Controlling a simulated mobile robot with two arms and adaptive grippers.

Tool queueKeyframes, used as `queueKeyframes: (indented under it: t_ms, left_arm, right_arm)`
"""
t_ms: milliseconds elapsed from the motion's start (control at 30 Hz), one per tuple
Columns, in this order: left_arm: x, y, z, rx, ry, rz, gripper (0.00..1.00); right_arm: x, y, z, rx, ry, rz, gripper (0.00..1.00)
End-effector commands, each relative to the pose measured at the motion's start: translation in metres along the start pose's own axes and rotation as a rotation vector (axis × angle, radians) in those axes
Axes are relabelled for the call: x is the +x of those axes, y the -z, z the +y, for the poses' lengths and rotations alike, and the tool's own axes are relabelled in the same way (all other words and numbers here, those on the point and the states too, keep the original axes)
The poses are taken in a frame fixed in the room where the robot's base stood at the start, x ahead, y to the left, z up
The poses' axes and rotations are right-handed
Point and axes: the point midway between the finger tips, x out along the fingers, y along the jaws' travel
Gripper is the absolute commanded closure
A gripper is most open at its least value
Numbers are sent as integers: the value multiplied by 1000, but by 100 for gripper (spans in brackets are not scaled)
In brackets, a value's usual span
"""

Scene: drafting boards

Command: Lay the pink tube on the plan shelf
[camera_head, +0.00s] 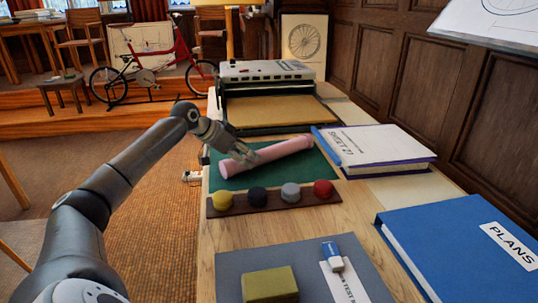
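The pink tube (287,149) lies at a slant across the green mat (275,177) on the bench, its right end farther back. My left gripper (246,158) comes in from the left with its fingers at the tube's left part, overlapping it in view. Whether the fingers are closed around the tube is too small to tell. My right gripper is not in view. I cannot tell for sure which surface is the plan shelf; a machine with a flat tan bed (275,111) stands behind the mat.
A wooden strip (272,203) with yellow, black, grey and red knobs lies in front of the mat. A white-topped book (372,146) and a blue PLANS binder (465,245) lie to the right. A grey mat (300,262) in front bears a yellow-green block (270,284) and a blue-and-white eraser (332,255).

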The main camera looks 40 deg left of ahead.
Motion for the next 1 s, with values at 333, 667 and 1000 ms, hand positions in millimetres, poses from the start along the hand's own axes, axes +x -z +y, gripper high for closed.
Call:
queueKeyframes:
  t_ms: [333,667,1000]
  left_arm:
    - [38,3,-3,-1,0,1,31]
    - [40,3,-3,0,0,0,40]
    - [40,3,-3,0,0,1,84]
  right_arm:
    - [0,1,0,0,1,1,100]
    - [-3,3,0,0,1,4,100]
    - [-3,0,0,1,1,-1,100]
